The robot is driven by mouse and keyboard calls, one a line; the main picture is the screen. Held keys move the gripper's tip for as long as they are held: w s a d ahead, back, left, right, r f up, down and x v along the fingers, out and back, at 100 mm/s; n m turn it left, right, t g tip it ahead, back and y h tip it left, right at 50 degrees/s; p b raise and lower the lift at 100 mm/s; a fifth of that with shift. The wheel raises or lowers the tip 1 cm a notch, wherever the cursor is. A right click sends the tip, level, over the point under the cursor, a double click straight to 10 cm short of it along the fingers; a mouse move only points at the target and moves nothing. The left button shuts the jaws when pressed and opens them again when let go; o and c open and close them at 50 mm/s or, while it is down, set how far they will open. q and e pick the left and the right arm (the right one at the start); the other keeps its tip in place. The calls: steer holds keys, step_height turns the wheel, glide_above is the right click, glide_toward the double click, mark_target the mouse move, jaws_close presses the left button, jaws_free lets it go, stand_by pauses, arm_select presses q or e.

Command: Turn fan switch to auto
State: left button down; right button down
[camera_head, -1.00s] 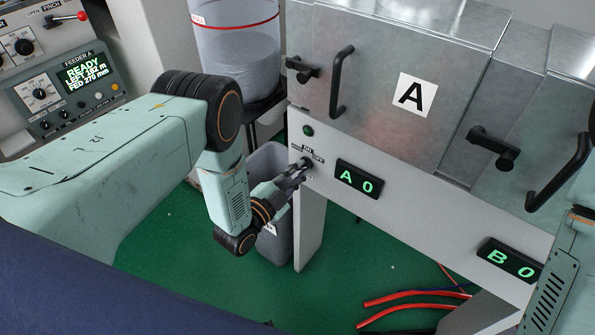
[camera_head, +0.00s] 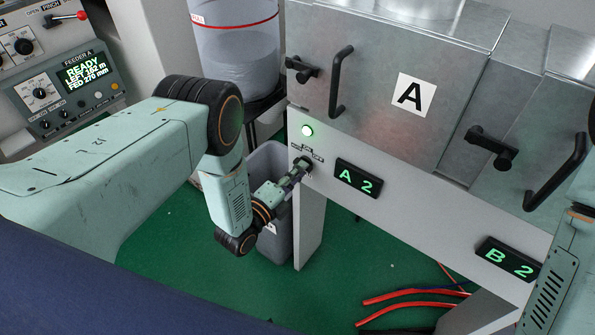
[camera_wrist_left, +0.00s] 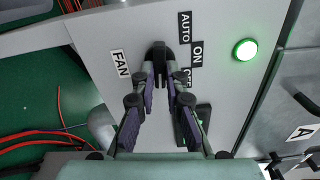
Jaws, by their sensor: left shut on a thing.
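The fan switch is a dark knob (camera_wrist_left: 159,52) on the pale front panel, with FAN, AUTO, ON and partly covered OFF labels around it in the left wrist view. My left gripper (camera_wrist_left: 160,82) is shut on the knob; it also shows at the panel in the head view (camera_head: 302,169). The fingers hide part of the knob, so I cannot tell exactly which label it points to. A round green lamp (camera_head: 307,130) beside the switch is lit, also in the left wrist view (camera_wrist_left: 245,49). My right gripper is out of view.
Displays read A 2 (camera_head: 358,178) and B 2 (camera_head: 509,260). Door A (camera_head: 385,125) with black handles is above the panel. A grey bin (camera_head: 270,165) stands behind my left gripper. Red cables (camera_head: 410,297) lie on the green floor.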

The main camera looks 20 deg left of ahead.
arm_select(q)
steer(key=shift+w+r+m, duration=0.1)
steer(key=shift+w+m, duration=0.05)
steer(key=shift+m, duration=1.75)
steer(key=shift+w+r+m, duration=0.1)
steer(key=shift+m, duration=1.8)
steer(key=c, duration=1.8)
jaws_free()
steer(key=o, duration=0.4)
steer(key=shift+f, duration=0.3)
steer(key=shift+s, duration=0.2)
steer(key=v, duration=1.1)
steer(key=shift+s+a, duration=0.15)
steer(key=shift+s, duration=0.25)
steer(key=shift+r, duration=0.1)
